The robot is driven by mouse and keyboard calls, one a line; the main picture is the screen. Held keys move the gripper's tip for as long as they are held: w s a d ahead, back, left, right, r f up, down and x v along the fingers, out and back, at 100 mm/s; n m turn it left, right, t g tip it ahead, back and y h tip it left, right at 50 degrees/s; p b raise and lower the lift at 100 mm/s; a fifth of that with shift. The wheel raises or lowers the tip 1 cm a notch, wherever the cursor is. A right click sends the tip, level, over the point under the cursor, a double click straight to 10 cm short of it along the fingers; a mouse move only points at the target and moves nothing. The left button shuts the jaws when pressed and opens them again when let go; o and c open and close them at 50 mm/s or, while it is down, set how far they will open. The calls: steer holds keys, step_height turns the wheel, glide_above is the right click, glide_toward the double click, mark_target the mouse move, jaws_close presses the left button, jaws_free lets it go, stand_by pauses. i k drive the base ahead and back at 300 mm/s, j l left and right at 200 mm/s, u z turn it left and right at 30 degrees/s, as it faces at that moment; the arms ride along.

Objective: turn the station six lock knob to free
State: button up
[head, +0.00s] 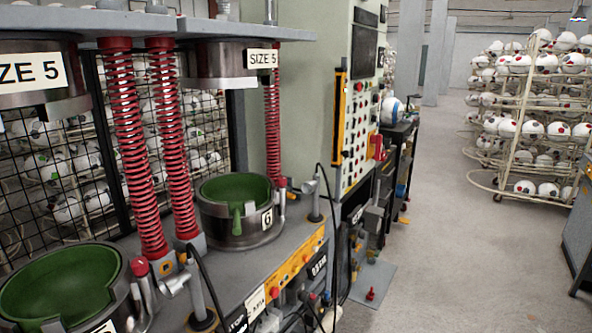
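Station six is the round metal mold with a green bowl (236,190) inside, and its front plate (266,218) reads 6. A red-capped fitting (281,183) and a grey handle on a post (313,188) stand at the mold's right. I cannot tell which of these is the lock knob or how it is set. My gripper is not in view.
A second green-lined mold (60,285) sits at lower left. Red springs (130,150) rise beside the molds to the upper plate. A tall control cabinet (358,130) stands behind. Ball racks (530,100) are at right. The grey floor (450,240) between is open.

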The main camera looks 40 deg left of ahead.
mark_target(281, 180)
steer(key=i+u, duration=0.3)
steer(key=i, duration=0.15)
steer(key=i+l+u, duration=0.25)
steer(key=i, duration=0.2)
steer(key=i+l+u, duration=0.15)
steer(key=i+u, duration=0.15)
steer(key=i, duration=0.15)
